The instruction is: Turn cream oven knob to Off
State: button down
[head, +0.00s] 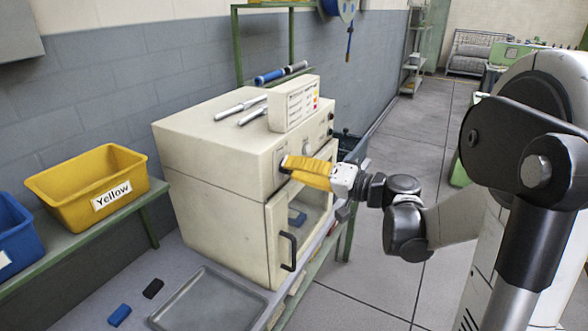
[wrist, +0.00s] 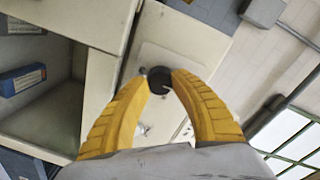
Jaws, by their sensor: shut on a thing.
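The cream oven (head: 225,165) stands on the bench in the head view. Its front panel carries several controls, and its door with a black handle (head: 288,250) is swung open. My gripper (head: 288,165) has yellow fingers and reaches the upper front panel from the right. In the wrist view my gripper (wrist: 160,76) has both fingertips closed around a round black knob (wrist: 158,84) on the cream panel. The fingertips touch the knob's sides. In the head view the fingers hide this knob. The knob's exact setting cannot be read.
A blue piece (head: 297,218) lies inside the oven. A yellow bin (head: 95,185) and a blue bin (head: 12,235) stand at left. A metal tray (head: 208,302), a blue block (head: 119,315) and a black block (head: 153,288) lie in front. The floor behind my arm is clear.

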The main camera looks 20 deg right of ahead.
jog(key=shift+a, duration=0.1)
dwell(0.5)
jog(key=c, duration=1)
grip_release()
jog(key=shift+s, duration=0.1)
jog(key=v, duration=1.2)
jog(key=shift+f, duration=0.1)
